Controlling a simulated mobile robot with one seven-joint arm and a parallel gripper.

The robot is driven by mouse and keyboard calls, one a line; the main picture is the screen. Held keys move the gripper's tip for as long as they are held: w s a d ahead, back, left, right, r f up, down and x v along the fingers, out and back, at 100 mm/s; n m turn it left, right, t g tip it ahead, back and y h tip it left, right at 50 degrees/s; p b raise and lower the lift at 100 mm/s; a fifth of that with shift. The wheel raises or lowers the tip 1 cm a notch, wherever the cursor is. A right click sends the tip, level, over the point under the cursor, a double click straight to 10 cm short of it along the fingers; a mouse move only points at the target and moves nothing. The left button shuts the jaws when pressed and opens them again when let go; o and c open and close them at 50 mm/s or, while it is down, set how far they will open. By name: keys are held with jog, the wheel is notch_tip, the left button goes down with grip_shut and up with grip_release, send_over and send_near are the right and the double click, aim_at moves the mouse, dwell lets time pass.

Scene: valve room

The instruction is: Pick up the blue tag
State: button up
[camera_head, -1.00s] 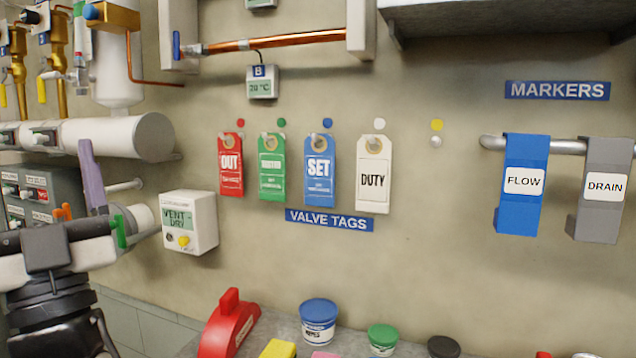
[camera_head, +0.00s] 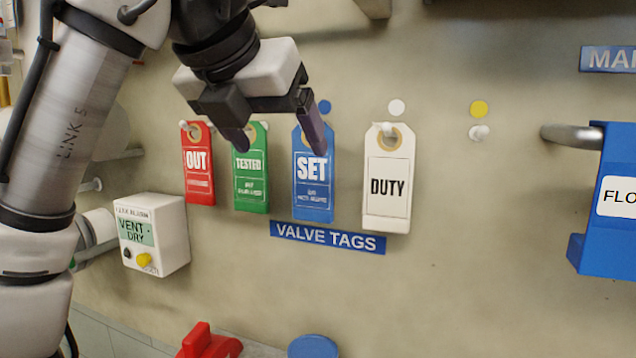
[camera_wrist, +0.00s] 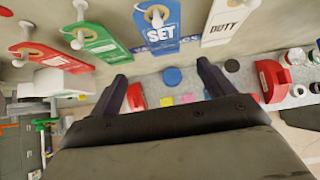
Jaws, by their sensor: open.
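The blue tag (camera_head: 314,190), marked SET, hangs on a wall peg between the green and white tags. It also shows at the top of the wrist view (camera_wrist: 157,30), with its peg through the hole. My gripper (camera_head: 275,137) is open and empty, its two fingers apart. In the head view it is in front of the upper part of the green and blue tags, and one finger hides the blue tag's top and peg. In the wrist view the gripper (camera_wrist: 160,85) points toward the wall below the tags, and the blue tag lies between the fingers' lines.
The red tag (camera_head: 198,175), green tag (camera_head: 251,190) and white DUTY tag (camera_head: 387,195) hang close beside it. A VALVE TAGS sign (camera_head: 328,238) is below. A vent-dry box (camera_head: 152,235) juts out at left. One peg (camera_head: 479,132) is empty.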

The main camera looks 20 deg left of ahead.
aim_at(314, 194)
jog(key=x, duration=0.7)
jog(key=shift+f, duration=0.15)
jog(key=shift+d+p+x, duration=0.2)
jog(key=shift+p+x, duration=0.2)
jog(key=shift+x, duration=1.2)
jog(key=shift+d+p+x, duration=0.2)
jog(key=shift+p+x, duration=0.15)
jog(key=shift+x, duration=1.2)
jog(key=shift+s+f, duration=0.1)
jog(key=shift+s, duration=0.1)
jog(key=c, duration=1)
jog(key=shift+c, duration=0.3)
jog(key=shift+w+d+r, duration=0.1)
jog(key=shift+r, duration=0.1)
